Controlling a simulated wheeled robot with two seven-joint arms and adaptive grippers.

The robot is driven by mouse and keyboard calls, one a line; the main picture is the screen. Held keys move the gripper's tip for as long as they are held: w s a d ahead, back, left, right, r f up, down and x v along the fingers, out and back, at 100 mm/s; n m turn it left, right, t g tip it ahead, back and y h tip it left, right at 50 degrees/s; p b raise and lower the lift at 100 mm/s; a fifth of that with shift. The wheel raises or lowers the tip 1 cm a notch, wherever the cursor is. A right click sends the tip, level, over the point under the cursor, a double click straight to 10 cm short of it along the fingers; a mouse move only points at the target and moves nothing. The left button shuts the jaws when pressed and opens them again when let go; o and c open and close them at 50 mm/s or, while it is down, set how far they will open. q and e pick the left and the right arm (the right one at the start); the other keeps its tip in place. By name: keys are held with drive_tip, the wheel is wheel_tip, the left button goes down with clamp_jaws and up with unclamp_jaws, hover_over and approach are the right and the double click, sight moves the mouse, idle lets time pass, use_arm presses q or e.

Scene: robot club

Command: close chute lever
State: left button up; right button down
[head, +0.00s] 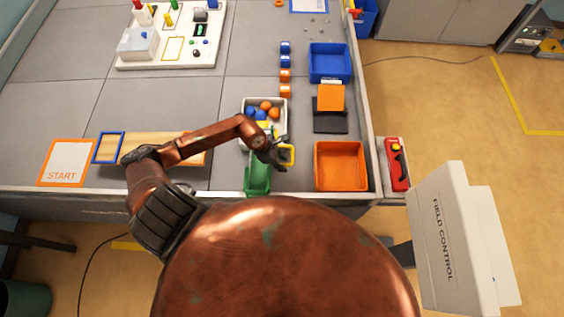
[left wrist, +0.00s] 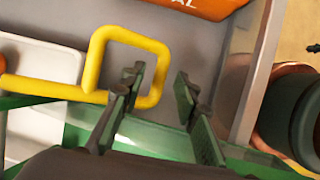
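The yellow chute lever (head: 289,155) has a square loop handle. It stands at the green chute (head: 257,178), near the table's front edge. In the left wrist view the lever (left wrist: 98,50) runs in from the left and ends in the loop. My left gripper (head: 278,154) is at the loop in the head view. Its fingers (left wrist: 158,78) are apart, and the loop's right side shows between the fingertips in the picture. I cannot tell whether either finger touches it. The green chute body (left wrist: 155,140) lies below the fingers. My right gripper is in neither view.
A white tray (head: 247,102) with blue and orange balls sits behind the chute. An orange bin (head: 341,184) stands to the right, and a blue bin (head: 330,79) is farther back. A red control box (head: 396,178) is beside the table's right wall.

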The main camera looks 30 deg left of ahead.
use_arm(q)
drive_tip(key=shift+c, duration=0.3)
clamp_jaws()
idle(0.4)
